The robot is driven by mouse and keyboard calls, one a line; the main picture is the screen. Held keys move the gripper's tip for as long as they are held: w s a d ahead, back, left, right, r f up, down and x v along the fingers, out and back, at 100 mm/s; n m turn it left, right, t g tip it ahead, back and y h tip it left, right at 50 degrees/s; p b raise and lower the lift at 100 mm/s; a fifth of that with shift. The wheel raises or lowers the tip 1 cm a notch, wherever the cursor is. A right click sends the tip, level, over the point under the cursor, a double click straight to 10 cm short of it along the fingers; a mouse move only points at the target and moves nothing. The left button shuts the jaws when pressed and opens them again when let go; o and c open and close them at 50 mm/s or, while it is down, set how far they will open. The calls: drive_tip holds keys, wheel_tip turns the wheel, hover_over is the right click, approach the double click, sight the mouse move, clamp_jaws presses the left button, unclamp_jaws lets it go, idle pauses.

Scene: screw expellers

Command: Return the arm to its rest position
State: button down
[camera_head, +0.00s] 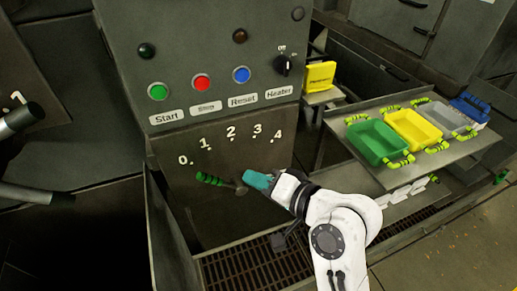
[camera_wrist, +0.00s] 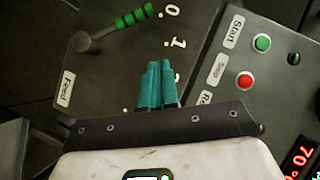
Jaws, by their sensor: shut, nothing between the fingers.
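My white arm reaches up from the lower right in the head view. My gripper (camera_head: 258,181) has teal fingers and points left, in front of the grey machine panel. In the wrist view the fingers of my gripper (camera_wrist: 157,84) are together with nothing between them. A feed lever with a green striped handle (camera_head: 213,180) is close to the left of the fingertips in the head view. The handle (camera_wrist: 134,16) also shows in the wrist view, apart from the fingers. It points toward the 0 end of the 0 to 4 scale.
The control panel above has a green button (camera_head: 158,91), a red button (camera_head: 201,82), a blue button (camera_head: 241,74) and a heater knob (camera_head: 283,65). At right, a metal shelf holds a green tray (camera_head: 376,141), a yellow tray (camera_head: 414,128) and others. A floor grate (camera_head: 250,268) lies below.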

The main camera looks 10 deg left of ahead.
drive_tip(key=s+d+f+g+h, duration=0.1)
drive_tip(key=s+d+f+h, duration=0.2)
drive_tip(key=s+d+f, duration=0.35)
drive_tip(key=s+d+f+h, duration=0.4)
drive_tip(key=d+f, duration=0.3)
drive_tip(key=d, duration=0.5)
drive_tip(key=s+d+f+g+h, duration=0.1)
drive_tip(key=s+d+f+h, duration=0.2)
drive_tip(key=s+d+f, duration=0.45)
drive_tip(key=s+d+g+h, duration=0.3)
drive_tip(key=s+d, duration=0.7)
drive_tip(key=shift+f+m+h, duration=0.3)
drive_tip(key=shift+f, duration=0.1)
